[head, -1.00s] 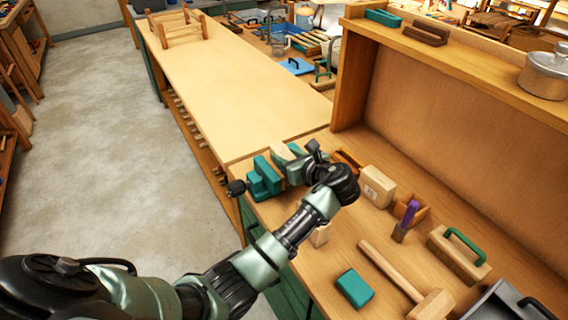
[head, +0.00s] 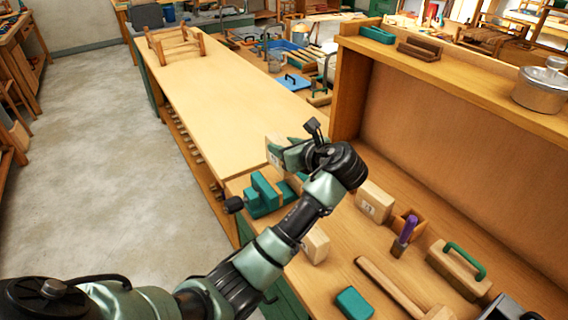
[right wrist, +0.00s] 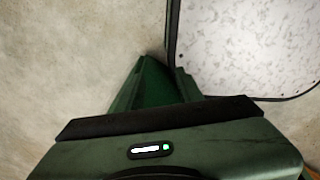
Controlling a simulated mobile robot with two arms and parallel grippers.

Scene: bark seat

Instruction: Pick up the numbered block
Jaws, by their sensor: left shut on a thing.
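My left gripper (head: 290,154) is shut on a pale wooden block (head: 274,150) with a dark mark on its face, held above the bench near the green vise. The gripper's fingers and wrist hide part of the block. A similar pale block (head: 374,201) with a printed mark stands on the bench to the right of the gripper. Another pale block (head: 316,245) sits near the front, beside my left forearm. In the right wrist view, my right gripper (right wrist: 152,85) shows as dark green parts above the floor; its opening is unclear.
The green vise (head: 265,194) is fixed at the bench's left edge. A purple-handled tool (head: 408,228), a mallet (head: 395,290), a green block (head: 354,303) and a green-handled float (head: 458,268) crowd the right side. The long bench top (head: 220,80) behind is largely clear.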

